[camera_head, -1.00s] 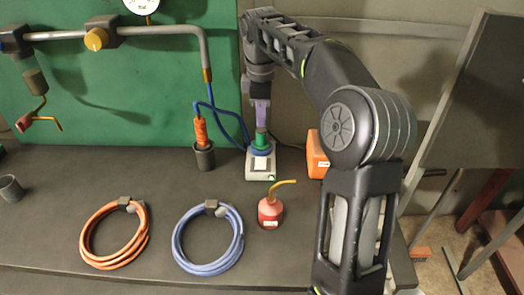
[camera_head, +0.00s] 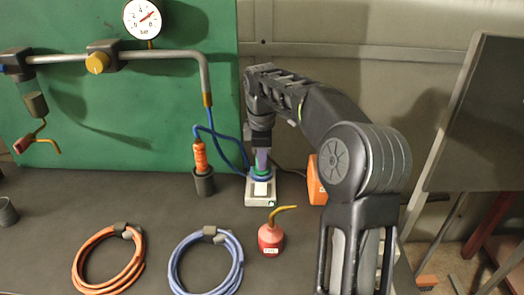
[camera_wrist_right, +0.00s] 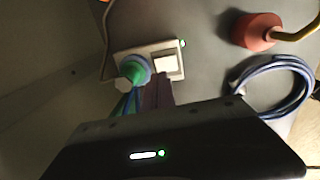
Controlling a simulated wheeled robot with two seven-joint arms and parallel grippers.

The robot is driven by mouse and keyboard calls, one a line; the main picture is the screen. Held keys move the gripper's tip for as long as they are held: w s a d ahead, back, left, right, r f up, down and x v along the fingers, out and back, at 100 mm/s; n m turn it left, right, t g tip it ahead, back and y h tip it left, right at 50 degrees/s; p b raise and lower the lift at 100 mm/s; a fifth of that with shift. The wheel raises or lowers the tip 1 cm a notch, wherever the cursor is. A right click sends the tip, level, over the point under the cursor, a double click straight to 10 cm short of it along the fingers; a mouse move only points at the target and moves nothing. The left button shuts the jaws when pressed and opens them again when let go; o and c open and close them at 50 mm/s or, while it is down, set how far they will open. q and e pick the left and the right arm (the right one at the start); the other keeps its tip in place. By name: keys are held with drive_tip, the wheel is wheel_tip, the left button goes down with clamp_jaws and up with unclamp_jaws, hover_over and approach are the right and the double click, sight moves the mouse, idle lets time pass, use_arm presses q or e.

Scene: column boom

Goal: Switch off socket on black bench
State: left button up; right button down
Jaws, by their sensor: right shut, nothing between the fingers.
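The socket (camera_head: 250,199) is a pale grey box near the back of the black bench (camera_head: 120,200). It also shows in the wrist view (camera_wrist_right: 118,62). A green and blue plug (camera_wrist_right: 134,70) sits in it, beside a white rocker switch (camera_wrist_right: 166,64). A small green light (camera_wrist_right: 183,43) glows at the socket's end. My right gripper (camera_head: 261,167) has purple fingers, shut and empty, pointing down close to the plug. In the wrist view the fingers (camera_wrist_right: 155,92) are beside the plug, near the switch. I cannot tell whether they touch anything. My left gripper is out of view.
An orange tool in a dark cup (camera_head: 204,185) stands left of the socket, with a blue hose behind. A red oil can (camera_head: 271,240) stands in front; an orange box (camera_head: 316,182) is to the right. Orange (camera_head: 78,270) and blue (camera_head: 173,270) hose coils lie at the front.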

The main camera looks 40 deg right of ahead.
sight(262, 188)
drive_tip(key=f, duration=0.7)
drive_tip(key=shift+w+d+p, duration=0.25)
drive_tip(key=shift+w+p, duration=0.1)
drive_tip(key=shift+p, duration=0.05)
drive_tip(key=shift+f, duration=0.25)
drive_tip(key=shift+s+a, duration=0.15)
drive_tip(key=shift+s+a+r+b, duration=0.1)
drive_tip(key=shift+s+a+b, duration=0.25)
drive_tip(key=shift+s, duration=0.1)
